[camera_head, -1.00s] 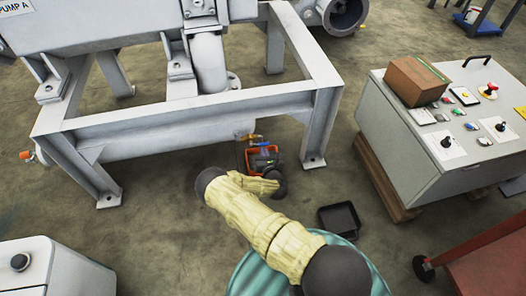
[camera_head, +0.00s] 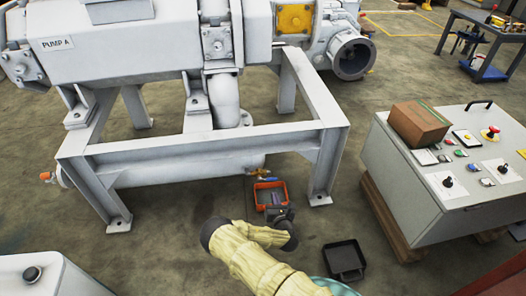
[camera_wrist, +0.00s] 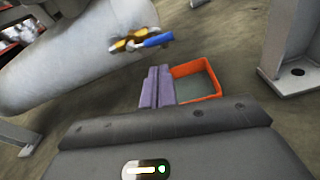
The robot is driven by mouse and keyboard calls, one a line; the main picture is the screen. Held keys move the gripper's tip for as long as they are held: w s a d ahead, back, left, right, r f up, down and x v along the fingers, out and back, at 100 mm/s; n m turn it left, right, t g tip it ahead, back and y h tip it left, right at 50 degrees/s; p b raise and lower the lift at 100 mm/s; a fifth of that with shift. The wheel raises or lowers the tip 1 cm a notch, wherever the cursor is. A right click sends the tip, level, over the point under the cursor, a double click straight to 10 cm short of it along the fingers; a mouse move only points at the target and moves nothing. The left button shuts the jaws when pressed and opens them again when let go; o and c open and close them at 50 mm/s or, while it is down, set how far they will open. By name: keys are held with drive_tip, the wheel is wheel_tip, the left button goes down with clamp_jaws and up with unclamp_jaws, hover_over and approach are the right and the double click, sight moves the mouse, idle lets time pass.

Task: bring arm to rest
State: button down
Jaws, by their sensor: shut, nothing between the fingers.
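My arm, in a pale yellow sleeve, reaches from the bottom of the head view toward the pump frame. My gripper (camera_head: 275,209) is low, just in front of an orange-rimmed tray (camera_head: 258,186) on the floor. In the wrist view my gripper's two purple-grey fingers (camera_wrist: 157,87) are together with nothing between them. The orange tray (camera_wrist: 214,82) lies just right of the fingertips and looks empty there. A brass valve with a blue handle (camera_wrist: 155,40) sits on the grey pipe above and beyond the fingers.
The grey pump frame (camera_head: 200,142) stands close ahead, with a leg right of my gripper. A black tray (camera_head: 345,262) lies on the floor at right. A control cabinet (camera_head: 400,180) carrying a brown box (camera_head: 418,122) stands further right. A grey cabinet (camera_head: 40,275) is at lower left.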

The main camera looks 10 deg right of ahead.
drive_tip(key=shift+r, duration=0.1)
drive_tip(key=s+d+r+m+g+h+p, duration=0.15)
drive_tip(key=r+m+g+p, duration=0.25)
drive_tip(key=r+m, duration=0.6)
drive_tip(key=s+d+r+m+g+h+p, duration=0.1)
drive_tip(key=d+r+m+g+h+p, duration=0.2)
drive_tip(key=r+m, duration=0.75)
drive_tip(key=s+a+r+m+g+y+p, duration=0.3)
drive_tip(key=s+r+m, duration=0.4)
drive_tip(key=s+r, duration=0.65)
drive_tip(key=s+a+r+m+g+y+p, duration=0.2)
drive_tip(key=s+a+r+m+g+p, duration=0.3)
drive_tip(key=s+r, duration=0.9)
drive_tip(key=w+r+p, duration=0.1)
drive_tip(key=r+p, duration=1.8)
drive_tip(key=r, duration=0.1)
drive_tip(key=w+d+r+m+t+p, duration=0.1)
drive_tip(key=w+r+p, duration=0.1)
drive_tip(key=r+p, duration=1.7)
wheel_tip(320, 180, up, 2)
drive_tip(key=shift+w, duration=0.3)
drive_tip(key=shift+f+h, duration=0.1)
drive_tip(key=shift+h, duration=0.15)
